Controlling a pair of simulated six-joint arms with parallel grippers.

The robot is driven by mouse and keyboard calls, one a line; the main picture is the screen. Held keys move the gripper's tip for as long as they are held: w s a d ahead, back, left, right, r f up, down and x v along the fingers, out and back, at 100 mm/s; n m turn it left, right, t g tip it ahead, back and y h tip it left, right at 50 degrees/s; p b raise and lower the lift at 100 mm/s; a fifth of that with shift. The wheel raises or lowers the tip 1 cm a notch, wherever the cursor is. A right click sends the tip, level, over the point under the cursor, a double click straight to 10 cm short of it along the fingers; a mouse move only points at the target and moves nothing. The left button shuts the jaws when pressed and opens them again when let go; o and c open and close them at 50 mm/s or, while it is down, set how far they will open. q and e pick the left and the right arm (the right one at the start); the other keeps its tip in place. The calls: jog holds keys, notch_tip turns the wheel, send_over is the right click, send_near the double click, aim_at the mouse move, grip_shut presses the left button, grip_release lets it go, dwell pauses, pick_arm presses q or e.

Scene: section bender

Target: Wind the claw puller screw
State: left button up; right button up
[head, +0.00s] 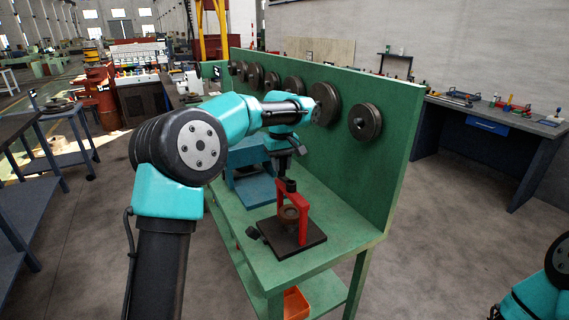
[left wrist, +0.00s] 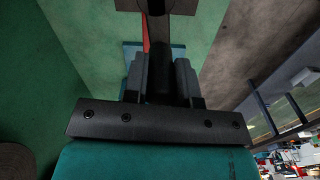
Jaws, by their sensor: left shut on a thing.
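The red claw puller (head: 303,222) stands upright on a dark square base plate (head: 310,243) at the near end of the green bench. A dark round part (head: 289,213) sits between its legs. My left gripper (head: 291,178) is directly above the puller, pointing down, and is shut on the puller's dark screw at the top. In the left wrist view the gripper's fingers (left wrist: 160,82) lie on both sides of the dark screw (left wrist: 158,50). A strip of red puller shows beside it. My right gripper is out of view; only part of that arm shows at lower right.
The green bench (head: 345,232) has a tall back panel with several dark discs (head: 365,121) hung on it. A blue stand (head: 252,188) is behind the puller. An orange bin (head: 296,303) is on the lower shelf. A dark workbench (head: 497,120) stands at right.

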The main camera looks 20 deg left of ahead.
pick_arm(q)
jog(key=shift+s+a+n, duration=0.15)
jog(key=shift+s+n, duration=0.05)
jog(key=shift+n, duration=0.3)
jog(key=o, duration=0.9)
notch_tip(320, 180, up, 17)
jog(key=shift+r, duration=0.2)
dwell(0.4)
